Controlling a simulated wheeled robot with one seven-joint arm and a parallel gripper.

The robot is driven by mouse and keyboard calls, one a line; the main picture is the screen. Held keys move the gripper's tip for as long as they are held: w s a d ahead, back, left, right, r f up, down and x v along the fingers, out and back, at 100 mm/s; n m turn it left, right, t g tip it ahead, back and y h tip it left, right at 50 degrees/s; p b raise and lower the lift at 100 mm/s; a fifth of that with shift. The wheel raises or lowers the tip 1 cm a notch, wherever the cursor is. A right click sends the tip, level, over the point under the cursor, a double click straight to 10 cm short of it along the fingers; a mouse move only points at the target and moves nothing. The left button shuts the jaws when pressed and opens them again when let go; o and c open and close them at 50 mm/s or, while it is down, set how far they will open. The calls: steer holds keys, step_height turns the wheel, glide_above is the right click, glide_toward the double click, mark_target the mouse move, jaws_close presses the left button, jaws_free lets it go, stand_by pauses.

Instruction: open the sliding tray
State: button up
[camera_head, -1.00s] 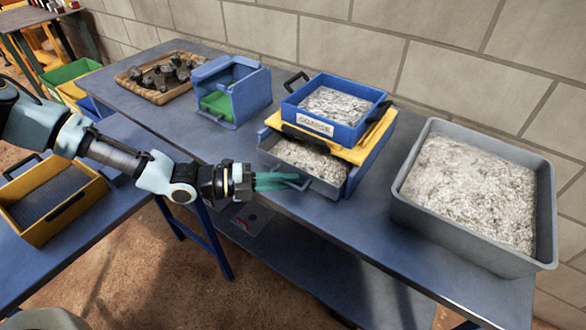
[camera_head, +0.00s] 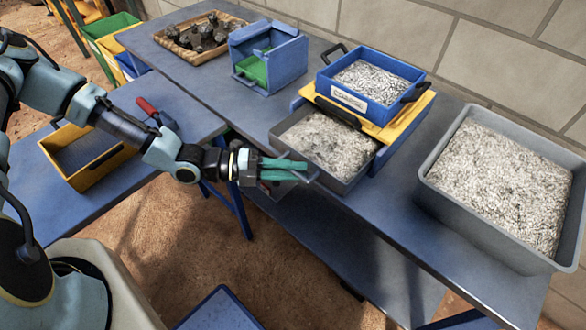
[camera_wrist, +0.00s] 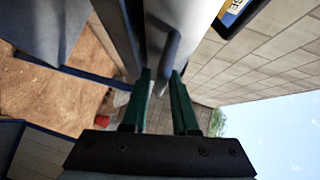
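The sliding tray (camera_head: 318,143) is a grey tray full of pale crushed grit. It sticks well out toward the front from under a yellow frame (camera_head: 404,121). My gripper (camera_head: 296,170) is at the tray's front edge, its two green fingers pointing at the front handle. In the wrist view the fingers of my gripper (camera_wrist: 161,76) stand a little apart, with the grey handle (camera_wrist: 170,50) between their tips. The exact finger contact is partly hidden.
A blue box of grit (camera_head: 345,96) sits on the yellow frame. A large grey bin (camera_head: 432,181) stands right, a blue box with a green inside (camera_head: 291,62) left. A rock tray (camera_head: 178,45) lies farther back. Open floor (camera_head: 150,220) lies in front.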

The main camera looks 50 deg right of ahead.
steer(key=b+v, duration=0.3)
steer(key=v, duration=0.7)
steer(key=shift+w+a, duration=0.25)
steer(key=shift+w, duration=0.05)
